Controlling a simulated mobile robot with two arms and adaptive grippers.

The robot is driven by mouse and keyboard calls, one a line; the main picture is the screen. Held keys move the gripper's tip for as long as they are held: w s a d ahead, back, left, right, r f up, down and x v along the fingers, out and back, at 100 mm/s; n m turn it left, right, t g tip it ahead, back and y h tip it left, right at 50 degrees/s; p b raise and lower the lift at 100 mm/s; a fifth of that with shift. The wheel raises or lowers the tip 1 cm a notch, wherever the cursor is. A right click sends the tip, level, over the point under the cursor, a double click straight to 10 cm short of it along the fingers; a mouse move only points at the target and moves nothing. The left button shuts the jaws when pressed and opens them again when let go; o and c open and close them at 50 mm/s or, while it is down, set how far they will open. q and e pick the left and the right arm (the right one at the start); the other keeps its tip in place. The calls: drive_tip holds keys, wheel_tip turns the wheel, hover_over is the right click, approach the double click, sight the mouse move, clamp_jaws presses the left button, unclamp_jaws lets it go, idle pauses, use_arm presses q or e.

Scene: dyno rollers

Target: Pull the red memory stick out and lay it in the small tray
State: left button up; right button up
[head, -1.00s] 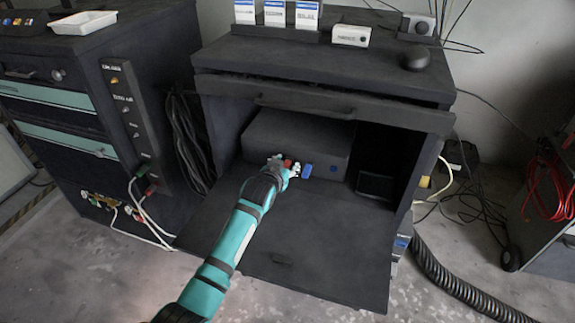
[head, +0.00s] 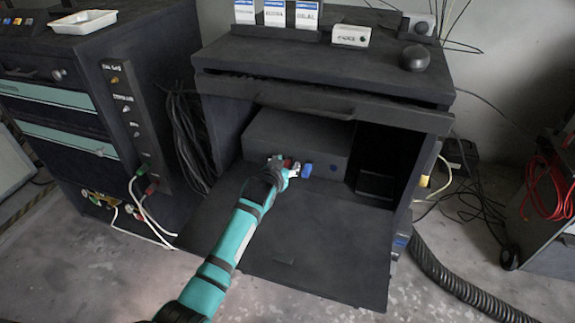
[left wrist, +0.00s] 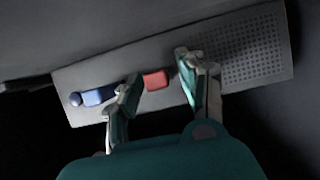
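The red memory stick (left wrist: 156,79) juts from the front face of a dark box (head: 300,140) inside the cabinet; a little of its red (head: 287,163) shows in the head view. My left gripper (left wrist: 160,72) is open, with one finger on each side of the red stick. Gaps show between the stick and both fingers in the left wrist view. In the head view the left gripper (head: 284,170) reaches the box front and partly hides the stick. A white tray (head: 84,22) lies on top of the left cabinet. My right gripper is not in view.
A blue stick (left wrist: 97,96) juts out close beside the left finger, with a round blue button (left wrist: 74,99) beyond it. The lowered cabinet flap (head: 310,235) lies under my arm. A rail with a handle (head: 300,103) hangs above the opening.

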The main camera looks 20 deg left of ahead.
use_arm(q)
clamp_jaws()
drive_tip(key=shift+s+r+p, duration=0.1)
drive_tip(key=shift+s+p, duration=1.25)
drive_tip(key=shift+p, duration=0.05)
drive_tip(key=shift+s+a+p, duration=0.1)
drive_tip(key=shift+s+p, duration=1.25)
drive_tip(key=shift+s, duration=0.3)
